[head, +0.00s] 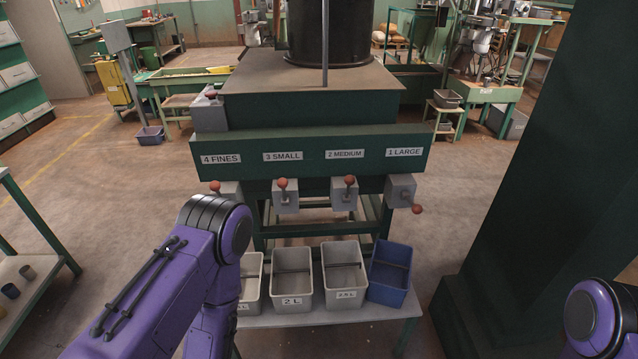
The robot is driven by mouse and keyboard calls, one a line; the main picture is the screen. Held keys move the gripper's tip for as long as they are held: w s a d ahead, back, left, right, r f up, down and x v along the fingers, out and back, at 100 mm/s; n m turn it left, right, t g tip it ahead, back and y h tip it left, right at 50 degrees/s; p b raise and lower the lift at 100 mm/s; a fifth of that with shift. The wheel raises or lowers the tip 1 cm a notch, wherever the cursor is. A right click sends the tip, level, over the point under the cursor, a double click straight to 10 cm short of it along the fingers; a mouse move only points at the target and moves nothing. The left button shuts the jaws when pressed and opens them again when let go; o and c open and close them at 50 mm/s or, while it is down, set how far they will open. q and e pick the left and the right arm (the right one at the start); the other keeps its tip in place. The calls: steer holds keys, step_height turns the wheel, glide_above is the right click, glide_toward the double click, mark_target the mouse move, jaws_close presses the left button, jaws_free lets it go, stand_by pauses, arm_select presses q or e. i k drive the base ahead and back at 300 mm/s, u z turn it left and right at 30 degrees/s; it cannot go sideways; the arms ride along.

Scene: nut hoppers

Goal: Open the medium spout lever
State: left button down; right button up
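The medium spout (342,199) is a grey box under the "2 MEDIUM" label (345,154) on the green hopper machine. Its lever (350,181) has a red-orange knob and points up. The small spout lever (283,184) and the fines lever (215,187) also have their knobs up. The large spout lever (416,208) points down to the right. My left arm comes in from the left with its purple elbow in front of the fines side; its gripper is out of view. Only a purple piece of my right arm shows at the lower right; its gripper is out of view.
Grey bins, one under the medium spout (344,290) and one under the small spout (292,300), and a blue bin (389,291) stand on a low bench (325,318). A thick dark green post (520,170) rises at the right. Floor is open between machine and post.

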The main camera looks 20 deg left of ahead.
mark_target(349, 179)
steer(key=u, duration=0.45)
steer(key=i, duration=1.35)
steer(key=z, duration=0.5)
steer(key=k, duration=1)
steer(key=u, duration=0.2)
